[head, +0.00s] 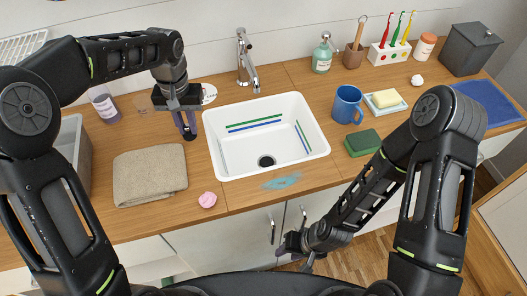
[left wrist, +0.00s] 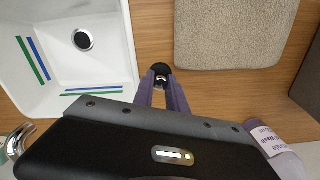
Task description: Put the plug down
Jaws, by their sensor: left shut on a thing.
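The plug (left wrist: 161,70) is a small round black piece with a shiny metal part, at the fingertips in the left wrist view. My left gripper (head: 189,132) is shut on it; its fingers also show in the left wrist view (left wrist: 161,82). They point down over the wood counter between the beige towel and the sink. The white sink (head: 220,165) has an open dark drain (head: 266,161). My right gripper (head: 297,254) is low in front of the cabinets; its finger gap is unclear.
The beige towel (head: 150,175) lies left of my left gripper. A pink lump (head: 208,200) and a blue-green smear (head: 282,182) are near the front edge. A labelled bottle (head: 104,104) and the faucet (head: 245,62) stand behind. A blue mug (head: 347,104) and a green sponge (head: 362,143) are right.

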